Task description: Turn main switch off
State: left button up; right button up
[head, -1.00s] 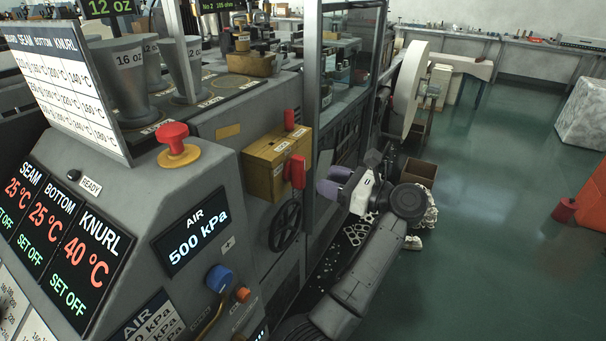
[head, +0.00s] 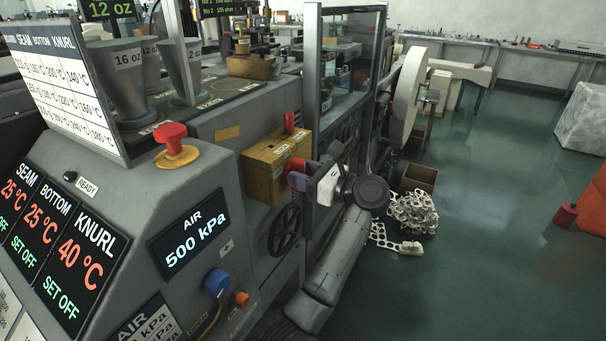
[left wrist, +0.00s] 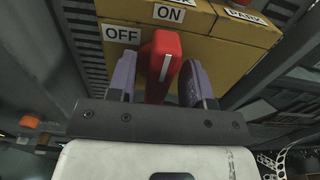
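The main switch is a red lever (head: 297,165) on the front of a yellow box (head: 268,168). In the left wrist view the red lever (left wrist: 160,65) carries a white line, pointing up toward the ON label (left wrist: 169,13); the OFF label (left wrist: 122,34) is to its left. My left gripper (head: 300,180) is at the lever. In the left wrist view its purple fingers (left wrist: 158,85) stand on either side of the lever, with slim gaps near their bases, so they look open around it. Contact higher up is unclear. My right gripper is not in view.
A second red handle (head: 289,122) stands on top of the box. A black handwheel (head: 285,228) is below it. A metal guard post (head: 311,90) rises close to my left gripper. The floor (head: 480,220) at the right is open.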

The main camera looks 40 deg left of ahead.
pick_arm(q)
grip_shut()
jog(key=shift+f+n+b, duration=0.2)
jog(key=shift+n+b, duration=0.1)
jog(key=shift+b, duration=0.25)
jog(key=n+b, duration=0.2)
jog(key=b, duration=0.1)
jog(key=n+b, duration=0.5)
jog(key=b, duration=0.1)
jog(key=shift+s+d+f, duration=0.1)
jog(key=shift+s+f, duration=0.1)
jog(key=shift+s, duration=0.15)
jog(key=n+b, duration=0.3)
jog(key=n, duration=0.1)
jog(key=shift+s+f+n+b, duration=0.1)
jog(key=shift+s+n+b, duration=0.05)
jog(key=shift+n+b, duration=0.2)
jog(key=shift+f+n+b, duration=0.1)
jog(key=shift+n+b, duration=1.2)
jog(key=shift+n, duration=1.45)
jog(key=shift+s, duration=0.1)
jog(key=shift+o, duration=0.5)
grip_release()
